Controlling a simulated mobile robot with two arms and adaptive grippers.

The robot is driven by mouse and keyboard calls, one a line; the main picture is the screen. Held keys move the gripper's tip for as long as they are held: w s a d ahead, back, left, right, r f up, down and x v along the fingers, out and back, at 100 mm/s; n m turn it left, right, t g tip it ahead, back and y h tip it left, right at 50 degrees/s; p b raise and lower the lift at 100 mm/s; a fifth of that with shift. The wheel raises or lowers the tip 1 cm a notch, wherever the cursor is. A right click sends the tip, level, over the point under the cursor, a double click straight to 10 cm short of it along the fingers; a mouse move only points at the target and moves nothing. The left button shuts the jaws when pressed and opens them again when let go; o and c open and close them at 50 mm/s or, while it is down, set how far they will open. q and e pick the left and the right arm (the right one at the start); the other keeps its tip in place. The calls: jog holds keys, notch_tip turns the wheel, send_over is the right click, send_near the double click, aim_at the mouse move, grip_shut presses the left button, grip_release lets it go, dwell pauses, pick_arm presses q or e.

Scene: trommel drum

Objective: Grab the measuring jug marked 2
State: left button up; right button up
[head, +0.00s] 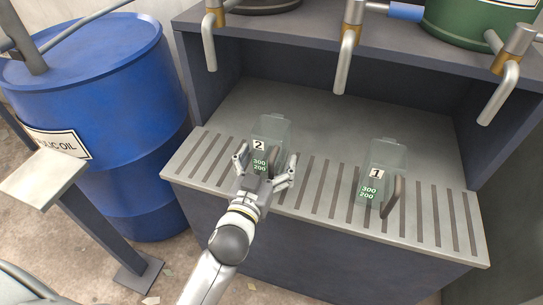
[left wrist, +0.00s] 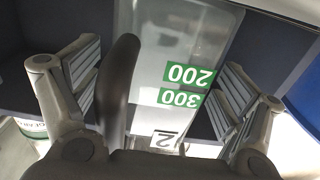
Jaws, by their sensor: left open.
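The measuring jug marked 2 (head: 271,128) is a clear jug with green 300 and 200 marks. It stands on the slatted grate at the left. In the left wrist view the jug (left wrist: 190,50) appears upside down, with its dark handle (left wrist: 118,90) towards the camera. My left gripper (head: 266,165) is open at the front of this jug. Its fingers (left wrist: 165,85) are spread on either side of the handle and jug body. I cannot tell whether they touch. The jug marked 1 (head: 385,158) stands to the right. My right gripper is not in view.
The slatted grate (head: 320,190) fronts a dark bench recess. Several taps with bent spouts (head: 345,60) hang above it. A blue oil drum (head: 95,80) stands at the left, beside a small pale platform (head: 40,178). The grate between the jugs is clear.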

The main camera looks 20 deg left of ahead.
pick_arm(q)
jog(key=c, duration=1.1)
jog(key=shift+c, duration=0.4)
jog(key=shift+r, duration=0.1)
